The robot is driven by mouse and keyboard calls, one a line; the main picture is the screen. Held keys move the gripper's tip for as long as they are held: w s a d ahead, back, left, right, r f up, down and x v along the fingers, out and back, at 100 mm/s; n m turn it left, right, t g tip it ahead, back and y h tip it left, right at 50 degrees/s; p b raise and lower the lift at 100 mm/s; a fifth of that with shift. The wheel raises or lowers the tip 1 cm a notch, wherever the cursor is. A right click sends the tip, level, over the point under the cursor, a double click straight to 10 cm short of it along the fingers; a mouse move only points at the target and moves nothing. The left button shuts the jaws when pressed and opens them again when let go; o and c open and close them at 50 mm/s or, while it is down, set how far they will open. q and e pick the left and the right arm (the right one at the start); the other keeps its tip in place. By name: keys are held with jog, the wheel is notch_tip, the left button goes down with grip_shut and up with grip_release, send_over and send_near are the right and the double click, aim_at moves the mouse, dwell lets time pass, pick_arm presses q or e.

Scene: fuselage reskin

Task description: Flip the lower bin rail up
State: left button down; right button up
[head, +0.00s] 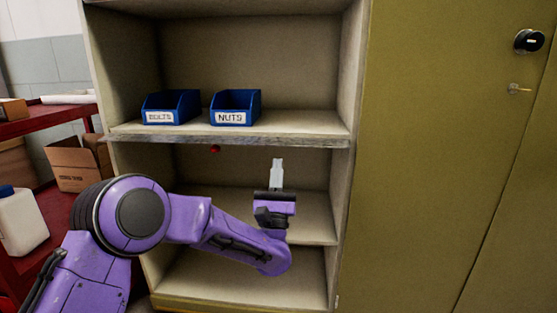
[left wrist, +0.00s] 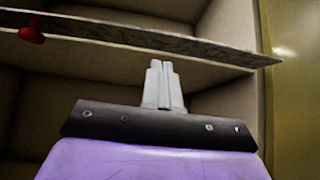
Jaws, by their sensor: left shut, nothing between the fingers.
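A worn grey strip (head: 235,140), apparently the bin rail, runs along the front edge of the shelf under the blue bins. A small red knob (head: 215,149) sits at its lower edge, left of the middle. In the left wrist view the strip (left wrist: 150,40) crosses the top, with the red knob (left wrist: 32,29) at its left end. My left gripper (head: 278,161) points up, shut and empty, below the strip and right of the knob. Its fingertips (left wrist: 159,64) show apart from the knob in the left wrist view. My right gripper is not in view.
A blue BOLTS bin (head: 170,106) and a blue NUTS bin (head: 235,106) stand on the shelf. Lower shelves look empty. A closed olive cabinet (head: 440,150) stands right. A red rack (head: 50,111) with a cardboard box (head: 80,162) is left.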

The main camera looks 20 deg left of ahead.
aim_at(279, 144)
pick_arm(q)
jog(key=shift+s+r, duration=0.15)
jog(key=shift+r, duration=0.55)
jog(key=shift+s+r, duration=0.1)
jog(key=shift+r, duration=0.6)
jog(key=shift+d, duration=0.1)
jog(key=shift+r, duration=0.1)
